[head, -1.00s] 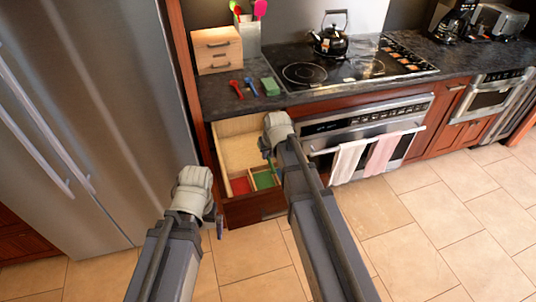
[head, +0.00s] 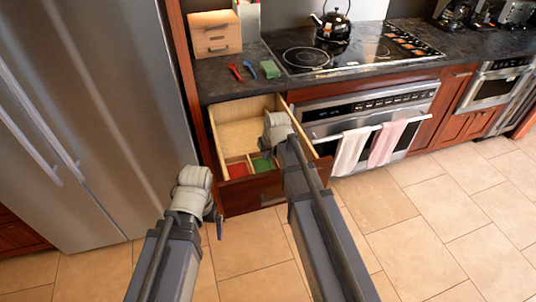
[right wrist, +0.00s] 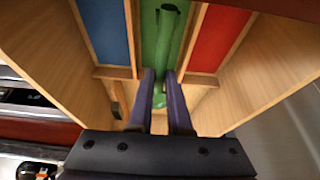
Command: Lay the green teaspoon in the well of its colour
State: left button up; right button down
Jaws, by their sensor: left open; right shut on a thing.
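The open drawer (head: 222,196) holds a divider with coloured wells. In the right wrist view the green well (right wrist: 149,28) lies between the blue well (right wrist: 104,30) and the red well (right wrist: 217,38). In the head view the red well (head: 238,170) and green well (head: 262,165) show. My right gripper (right wrist: 160,78) is shut on the green teaspoon (right wrist: 164,55), which lies lengthwise over the green well. Whether it touches the well floor I cannot tell. The spoon is not clear in the head view. My left gripper (head: 218,228) is open and empty, in front of the drawer.
On the counter (head: 215,83) lie a red spoon (head: 235,72), a blue spoon (head: 250,69) and a green block (head: 270,69), near a small wooden drawer box (head: 214,36). The fridge (head: 95,110) stands left; the oven (head: 370,115) is right of the drawer.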

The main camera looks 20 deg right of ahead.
jog(key=shift+f+b, duration=2.15)
jog(key=shift+f, duration=0.35)
jog(key=c, duration=0.8)
grip_release()
jog(key=shift+r, duration=0.1)
notch_tip(320, 180, up, 12)
jog(key=p, duration=1.2)
